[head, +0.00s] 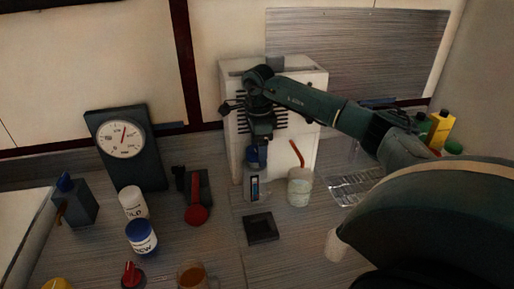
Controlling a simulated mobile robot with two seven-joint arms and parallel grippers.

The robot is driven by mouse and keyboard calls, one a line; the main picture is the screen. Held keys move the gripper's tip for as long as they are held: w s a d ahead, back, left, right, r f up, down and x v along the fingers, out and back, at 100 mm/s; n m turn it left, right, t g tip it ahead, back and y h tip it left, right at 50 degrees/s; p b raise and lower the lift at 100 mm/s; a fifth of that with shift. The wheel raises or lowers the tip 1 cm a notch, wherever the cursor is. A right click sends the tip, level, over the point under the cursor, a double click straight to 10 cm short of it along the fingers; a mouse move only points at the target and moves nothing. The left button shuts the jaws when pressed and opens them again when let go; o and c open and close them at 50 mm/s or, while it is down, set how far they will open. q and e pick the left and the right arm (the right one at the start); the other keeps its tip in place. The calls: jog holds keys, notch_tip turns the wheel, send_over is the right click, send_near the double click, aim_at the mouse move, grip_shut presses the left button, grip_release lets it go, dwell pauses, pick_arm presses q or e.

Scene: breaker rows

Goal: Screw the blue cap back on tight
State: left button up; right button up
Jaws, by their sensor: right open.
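A blue cap (257,157) shows at the top of a small clear bottle (254,187) with a blue-marked label. The bottle stands upright on the counter in front of the white box. My right gripper (259,142) points down directly above the cap, open, with its fingertips at or just over it. I cannot tell whether the fingers touch the cap, or how the cap sits on the neck. My left gripper is not in view.
A red-handled device (196,205), a dark square tray (261,228) and a cup with a red stick (300,187) are near the bottle. A dial gauge (122,138) stands behind.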

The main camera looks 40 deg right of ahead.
jog(key=n, duration=0.3)
jog(key=shift+a+r, duration=0.1)
jog(key=shift+a, duration=0.25)
jog(key=n, duration=0.3)
jog(key=shift+w+a, duration=0.15)
jog(key=n, duration=0.6)
jog(key=shift+w+f, duration=0.2)
jog(key=shift+w, duration=0.2)
jog(key=shift+s+n, duration=0.1)
jog(key=shift+n, duration=0.3)
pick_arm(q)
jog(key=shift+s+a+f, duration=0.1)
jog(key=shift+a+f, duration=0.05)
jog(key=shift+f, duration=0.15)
pick_arm(e)
jog(key=shift+s, duration=0.1)
jog(key=shift+s, duration=0.15)
jog(key=shift+c, duration=0.4)
